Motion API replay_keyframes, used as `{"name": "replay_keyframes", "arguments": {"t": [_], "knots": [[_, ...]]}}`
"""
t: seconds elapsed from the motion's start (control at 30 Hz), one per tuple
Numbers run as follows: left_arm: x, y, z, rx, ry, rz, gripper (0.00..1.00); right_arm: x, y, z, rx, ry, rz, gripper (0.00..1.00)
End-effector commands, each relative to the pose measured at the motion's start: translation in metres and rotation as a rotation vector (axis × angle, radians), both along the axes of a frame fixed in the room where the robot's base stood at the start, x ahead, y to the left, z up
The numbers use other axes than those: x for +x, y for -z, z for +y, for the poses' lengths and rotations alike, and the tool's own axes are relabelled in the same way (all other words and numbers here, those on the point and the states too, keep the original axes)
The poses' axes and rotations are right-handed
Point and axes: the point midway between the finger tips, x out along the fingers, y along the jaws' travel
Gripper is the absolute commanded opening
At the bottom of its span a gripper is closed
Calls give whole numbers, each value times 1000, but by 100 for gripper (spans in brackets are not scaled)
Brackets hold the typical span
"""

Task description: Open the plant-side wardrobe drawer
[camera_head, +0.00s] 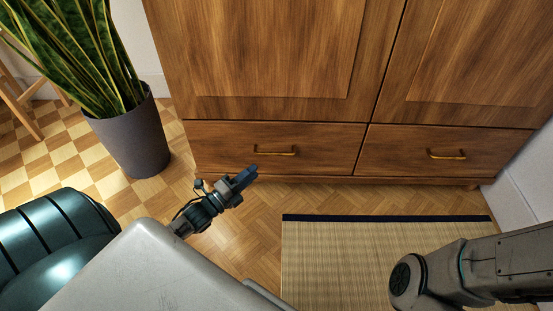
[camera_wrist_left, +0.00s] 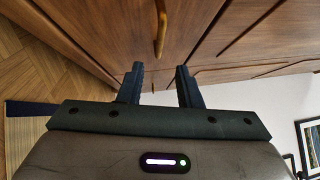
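The wooden wardrobe (camera_head: 260,60) has two drawers side by side at its bottom. The plant-side drawer (camera_head: 220,142) is the left one, beside the potted plant (camera_head: 130,140), and it is closed. Its brass handle (camera_head: 274,152) is a horizontal bar. My left gripper (camera_head: 247,174) is just below and left of this handle in the head view, apart from it. In the left wrist view the gripper (camera_wrist_left: 158,80) has its two dark fingers apart with nothing between them, and the handle (camera_wrist_left: 161,30) lies beyond the fingertips. My right gripper is not in view; only part of that arm shows.
The other drawer (camera_head: 440,152) is closed, with its own brass handle (camera_head: 446,155). A woven mat (camera_head: 350,255) with a dark border lies before the wardrobe. A white wall (camera_head: 525,170) stands at the right. Parquet floor is bare around my left gripper.

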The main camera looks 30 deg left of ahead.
Motion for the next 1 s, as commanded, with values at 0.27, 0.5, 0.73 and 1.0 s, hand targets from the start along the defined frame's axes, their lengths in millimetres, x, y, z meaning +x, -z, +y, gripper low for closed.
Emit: {"name": "replay_keyframes", "arguments": {"t": [0.27, 0.5, 0.73, 1.0], "knots": [[22, 2, -6, -1, 1, -6, 32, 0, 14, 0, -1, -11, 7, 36], [66, -7, -17, -1, 0, -5, 32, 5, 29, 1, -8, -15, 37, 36], [92, -13, -23, -2, 0, -3, 32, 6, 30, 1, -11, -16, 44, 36], [104, -14, -26, -1, -1, -1, 32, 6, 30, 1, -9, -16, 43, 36]]}}
